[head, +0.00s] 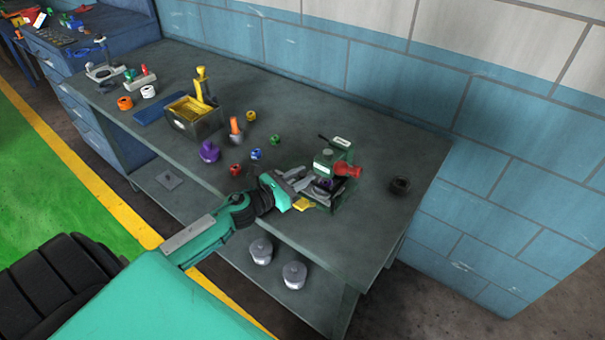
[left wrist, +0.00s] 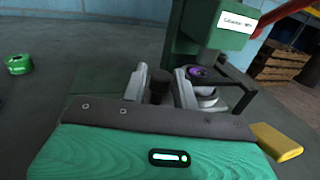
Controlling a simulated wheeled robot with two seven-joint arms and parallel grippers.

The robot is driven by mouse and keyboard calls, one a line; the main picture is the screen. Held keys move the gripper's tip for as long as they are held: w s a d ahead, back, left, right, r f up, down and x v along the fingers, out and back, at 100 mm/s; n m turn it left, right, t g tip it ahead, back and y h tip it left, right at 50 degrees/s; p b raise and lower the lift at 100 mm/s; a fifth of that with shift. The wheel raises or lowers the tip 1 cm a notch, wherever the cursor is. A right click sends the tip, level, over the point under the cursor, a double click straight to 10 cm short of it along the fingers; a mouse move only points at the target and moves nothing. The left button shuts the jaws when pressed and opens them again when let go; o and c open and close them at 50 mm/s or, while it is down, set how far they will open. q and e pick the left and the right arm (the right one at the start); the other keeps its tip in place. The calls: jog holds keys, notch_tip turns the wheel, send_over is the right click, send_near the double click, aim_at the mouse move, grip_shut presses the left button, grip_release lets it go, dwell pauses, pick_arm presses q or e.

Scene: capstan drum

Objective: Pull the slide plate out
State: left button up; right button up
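A green bench press (head: 341,158) with a red handle (head: 348,170) stands on the workbench; its label and body show in the left wrist view (left wrist: 205,35). My left gripper (head: 297,180) is at its left side. In the left wrist view the two grey fingers (left wrist: 161,88) stand apart on either side of a black knob (left wrist: 160,78). I cannot tell whether they press on it. A purple ring (left wrist: 198,71) on a pale round part lies right of the fingers, under the press head. The slide plate is mostly hidden by my gripper. My right gripper is out of view.
A yellow piece (head: 303,204) lies by the press, near the bench's front edge. Several small coloured parts, including a purple one (head: 209,151) and a green ring (left wrist: 18,64), lie to the left. A dark ring (head: 400,185) lies right; bench around it is clear.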

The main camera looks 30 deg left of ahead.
aim_at(278, 172)
pick_arm(q)
jog(key=shift+w, duration=0.25)
jog(key=shift+d, duration=0.1)
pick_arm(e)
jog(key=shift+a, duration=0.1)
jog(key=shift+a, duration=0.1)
